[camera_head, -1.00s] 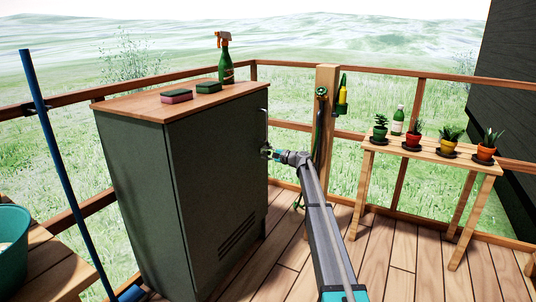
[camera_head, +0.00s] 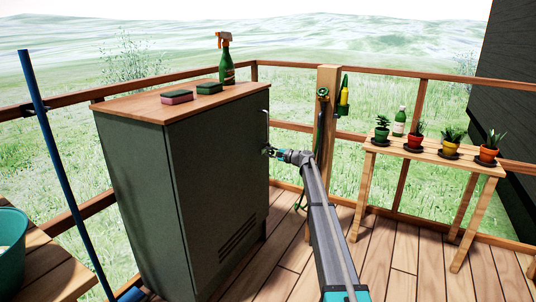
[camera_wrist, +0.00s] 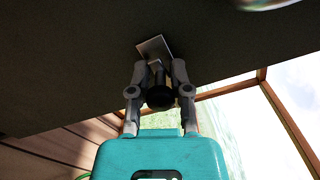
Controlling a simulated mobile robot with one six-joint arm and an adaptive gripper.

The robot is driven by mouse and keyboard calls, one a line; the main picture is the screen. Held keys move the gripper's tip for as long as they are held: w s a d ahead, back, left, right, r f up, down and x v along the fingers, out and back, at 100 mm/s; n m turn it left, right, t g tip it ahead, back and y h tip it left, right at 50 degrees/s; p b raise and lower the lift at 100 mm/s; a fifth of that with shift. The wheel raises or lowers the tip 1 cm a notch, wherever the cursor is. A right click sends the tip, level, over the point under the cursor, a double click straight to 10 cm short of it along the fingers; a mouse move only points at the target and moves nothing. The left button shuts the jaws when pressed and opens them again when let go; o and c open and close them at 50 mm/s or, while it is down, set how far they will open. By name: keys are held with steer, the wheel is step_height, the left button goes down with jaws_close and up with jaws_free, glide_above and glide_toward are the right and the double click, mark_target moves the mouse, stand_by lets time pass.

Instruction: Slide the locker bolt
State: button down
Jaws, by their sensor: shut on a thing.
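The dark green-grey locker (camera_head: 215,165) stands on the deck with a wooden top. My gripper (camera_head: 268,152) is at the right part of its door, in the head view. In the wrist view my gripper (camera_wrist: 160,82) has its two fingers closed around a dark round knob, the bolt (camera_wrist: 159,96). A pale metal plate (camera_wrist: 152,46) is on the door just beyond the fingertips. The bolt is too small to make out in the head view, and the fingers partly hide its shaft in the wrist view.
A spray bottle (camera_head: 226,62) and two sponges (camera_head: 177,97) are on the locker top. A plant bench (camera_head: 430,158) is at right. A blue pole (camera_head: 62,165) is at left.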

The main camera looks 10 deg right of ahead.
steer(key=c, duration=0.7)
jaws_free()
steer(key=shift+w+d, duration=0.15)
steer(key=shift+d, duration=0.1)
steer(key=shift+c, duration=0.2)
steer(key=shift+a, duration=0.1)
steer(key=v, duration=1.2)
steer(key=shift+a, duration=0.1)
